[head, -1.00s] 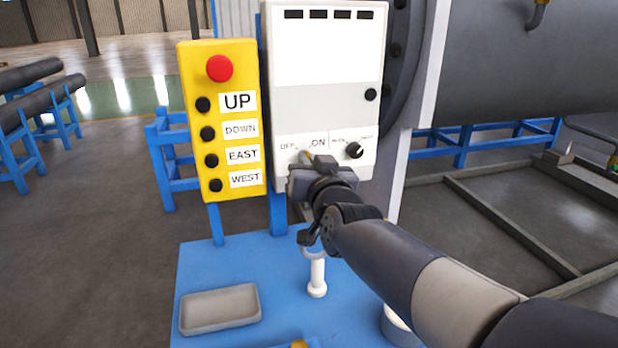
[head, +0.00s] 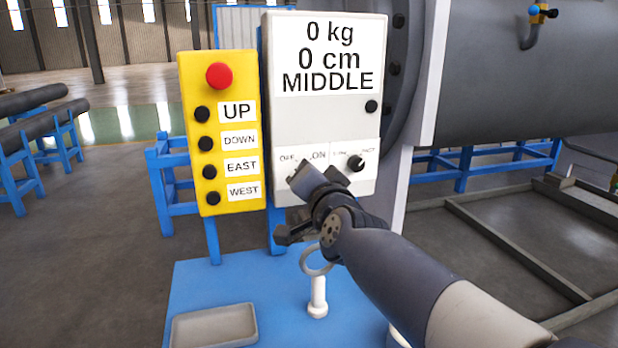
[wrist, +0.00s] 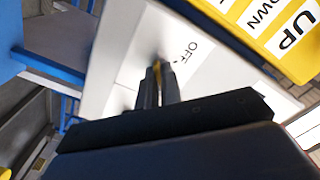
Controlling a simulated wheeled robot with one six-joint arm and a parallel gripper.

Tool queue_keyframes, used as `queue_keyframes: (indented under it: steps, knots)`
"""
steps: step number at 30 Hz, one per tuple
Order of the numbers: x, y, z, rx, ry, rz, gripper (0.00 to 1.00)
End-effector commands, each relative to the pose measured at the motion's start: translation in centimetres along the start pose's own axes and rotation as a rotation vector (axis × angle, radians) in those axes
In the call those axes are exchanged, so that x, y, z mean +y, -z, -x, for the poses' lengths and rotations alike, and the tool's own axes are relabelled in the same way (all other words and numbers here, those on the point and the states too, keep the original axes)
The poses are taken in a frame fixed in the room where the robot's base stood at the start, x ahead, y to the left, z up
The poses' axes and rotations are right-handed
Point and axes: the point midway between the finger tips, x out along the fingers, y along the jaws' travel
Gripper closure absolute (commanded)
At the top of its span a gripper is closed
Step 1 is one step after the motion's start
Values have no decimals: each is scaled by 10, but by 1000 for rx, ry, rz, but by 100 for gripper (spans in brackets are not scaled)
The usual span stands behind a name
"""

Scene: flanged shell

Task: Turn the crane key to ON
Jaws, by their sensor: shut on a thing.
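The white crane panel (head: 310,118) stands upright, its screen (head: 327,58) lit with "0 kg", "0 cm" and "MIDDLE". Low on it are the OFF label (head: 287,158) and the ON label (head: 319,155). My gripper (head: 299,178) is at the key switch just below these labels and hides the key in the head view. In the wrist view both fingers (wrist: 157,82) are closed around the yellowish key (wrist: 157,68), beside the OFF label. Little of the key shows, so its exact angle is hard to tell.
A black knob (head: 356,163) sits right of my gripper on the same panel. The yellow button box (head: 240,195) with a red button (head: 219,76) stands close on the left. Below are a blue table (head: 270,290), a grey tray (head: 214,328) and a white post with a ring (head: 317,300).

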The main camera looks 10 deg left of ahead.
Motion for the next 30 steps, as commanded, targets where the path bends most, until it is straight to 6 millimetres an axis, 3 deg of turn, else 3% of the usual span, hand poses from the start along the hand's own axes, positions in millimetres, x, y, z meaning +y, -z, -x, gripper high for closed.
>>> queue_keyframes:
  steps: [12, 13, 20, 30]
  knots:
    - [0, 0, 0, 1, 0, -6, 100]
    - [0, 0, 0, 1, 0, -6, 93]
    - [0, 0, 0, 1, 0, -6, 74]
    - [-1, 1, 4, 1, 1, -6, 73]
